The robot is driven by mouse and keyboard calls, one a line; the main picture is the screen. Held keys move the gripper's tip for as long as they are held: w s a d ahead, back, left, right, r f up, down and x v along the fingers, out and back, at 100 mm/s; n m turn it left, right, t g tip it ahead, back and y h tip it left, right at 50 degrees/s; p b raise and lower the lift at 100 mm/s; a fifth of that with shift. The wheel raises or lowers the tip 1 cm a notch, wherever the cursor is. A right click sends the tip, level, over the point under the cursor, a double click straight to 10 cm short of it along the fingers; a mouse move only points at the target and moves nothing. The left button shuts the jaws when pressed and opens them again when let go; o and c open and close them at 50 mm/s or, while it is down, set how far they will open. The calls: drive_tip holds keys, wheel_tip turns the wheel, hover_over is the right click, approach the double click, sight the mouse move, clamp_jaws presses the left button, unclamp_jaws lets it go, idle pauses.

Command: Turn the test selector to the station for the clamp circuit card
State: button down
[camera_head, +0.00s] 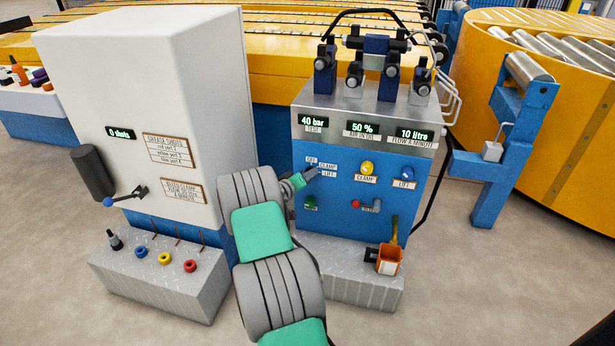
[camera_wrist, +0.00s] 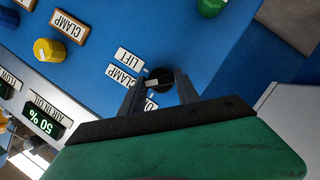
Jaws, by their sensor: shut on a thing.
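The test selector is a black knob (camera_wrist: 161,78) on the blue panel, with labels reading LIFT (camera_wrist: 128,57), CLAMP (camera_wrist: 122,76) and a partly covered one beside it. In the head view the labels OFF (camera_head: 311,160), CLAMP (camera_head: 327,166) and LIFT (camera_head: 329,174) stand around it. My gripper (camera_wrist: 158,82) is shut on the knob, one finger on each side; it also shows in the head view (camera_head: 311,173), where it hides the knob. A pale mark on the knob faces the label side, roughly towards CLAMP; its exact station is hard to tell.
A yellow CLAMP knob (camera_head: 366,168) and blue LIFT knob (camera_head: 406,172) sit right of the selector. Below are a green button (camera_head: 310,202) and a red-tipped lever (camera_head: 376,204). Displays read 40 bar, 50 % and 10 litre. A white cabinet (camera_head: 150,70) with cards stands left.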

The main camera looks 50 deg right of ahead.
drive_tip(key=shift+a+f, duration=0.1)
drive_tip(key=shift+f, duration=0.05)
drive_tip(key=c, duration=0.9)
unclamp_jaws()
drive_tip(key=p+v, duration=0.2)
drive_tip(key=v, duration=0.5)
drive_tip(key=shift+a, duration=0.35)
